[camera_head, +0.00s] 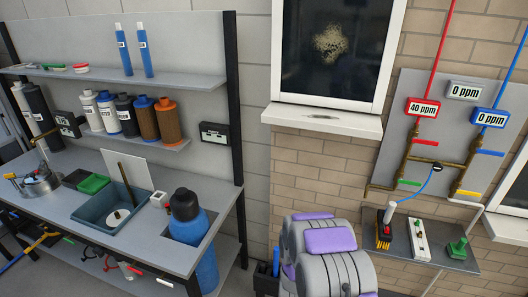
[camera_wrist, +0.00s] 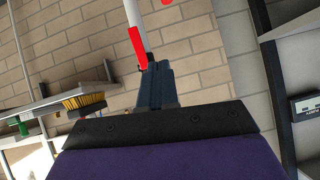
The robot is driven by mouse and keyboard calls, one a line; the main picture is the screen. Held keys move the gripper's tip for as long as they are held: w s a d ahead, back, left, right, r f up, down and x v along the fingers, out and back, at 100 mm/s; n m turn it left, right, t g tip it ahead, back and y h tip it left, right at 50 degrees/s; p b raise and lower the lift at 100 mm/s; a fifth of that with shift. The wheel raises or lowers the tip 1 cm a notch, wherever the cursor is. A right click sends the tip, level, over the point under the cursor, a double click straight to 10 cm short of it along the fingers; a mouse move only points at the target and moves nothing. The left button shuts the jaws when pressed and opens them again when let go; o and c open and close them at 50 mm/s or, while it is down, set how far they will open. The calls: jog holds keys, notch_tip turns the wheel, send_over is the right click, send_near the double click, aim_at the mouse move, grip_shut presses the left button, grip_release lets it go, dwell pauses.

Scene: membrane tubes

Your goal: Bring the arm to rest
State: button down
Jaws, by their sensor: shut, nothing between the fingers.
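In the wrist view my gripper (camera_wrist: 158,72) shows as narrow blue-grey fingers beyond a black edge and a purple cover of my own wrist. The fingers are together, with nothing held between them. A white pole with red parts (camera_wrist: 137,45) shows behind or beside the fingertips; I cannot tell how far away it is. In the head view my own grey arm with purple pads (camera_head: 330,242) is folded at the bottom centre. The fingers cannot be made out there.
A workbench (camera_head: 130,235) with a sink and a blue bottle (camera_head: 188,220) stands at left. At right a small wall shelf (camera_head: 440,262) holds a brush (camera_head: 383,240) and other items, below a gauge panel (camera_head: 400,110). A window ledge (camera_head: 325,122) juts out behind my arm.

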jog(key=s+a+r+n+g+y, duration=0.1)
jog(key=s+a+r+g+y, duration=0.15)
jog(key=s+r, duration=0.45)
jog(key=s+a+r+n+g+y, duration=0.1)
jog(key=s+a+r+g, duration=0.2)
jog(key=r, duration=0.7)
jog(key=s+d+r+g, duration=0.2)
jog(key=s+r, duration=0.3)
jog(key=s, duration=0.5)
jog(key=s+d+r+n+g, duration=0.1)
jog(key=s+r, duration=0.4)
jog(key=s, duration=0.6)
jog(key=s+d+r+n+g+h, duration=0.1)
jog(key=s+d+r+g, duration=0.2)
jog(key=s, duration=0.7)
notch_tip(320, 180, up, 2)
jog(key=shift+s+d+r+g, duration=0.2)
jog(key=shift+r+g, duration=0.05)
jog(key=shift+g, duration=0.3)
